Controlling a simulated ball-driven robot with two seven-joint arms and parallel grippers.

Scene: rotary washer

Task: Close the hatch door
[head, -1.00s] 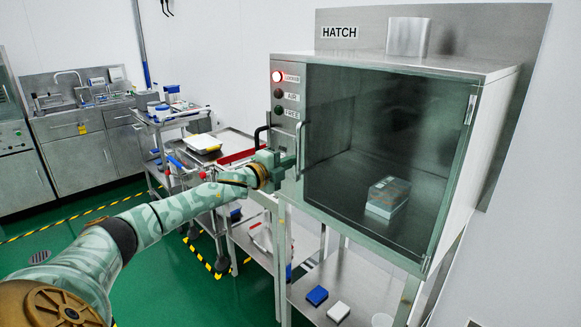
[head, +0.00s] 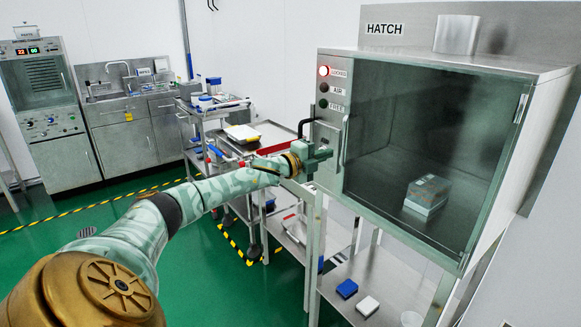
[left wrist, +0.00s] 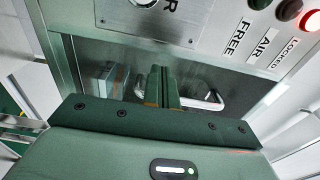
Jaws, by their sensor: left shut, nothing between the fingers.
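The hatch (head: 540,130) is a steel box on a stand, with its label at the top. Its dark glass hatch door (head: 420,130) lies across the front and looks flush with the frame. A bar handle (head: 343,140) stands at the door's left edge. My left gripper (head: 326,155) is shut and empty, just left of the handle, in front of the control panel. Whether it touches anything is unclear. In the left wrist view, the shut fingers (left wrist: 162,88) point at a dark steel surface, with a pale curved bar (left wrist: 207,101) beside them. My right gripper is not in view.
The red lamp (head: 323,71) beside LOCKED is lit. A steel cart (head: 240,150) with trays stands behind my left arm. Blue and white boxes lie on the shelf (head: 385,280) below. Green floor is open at left.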

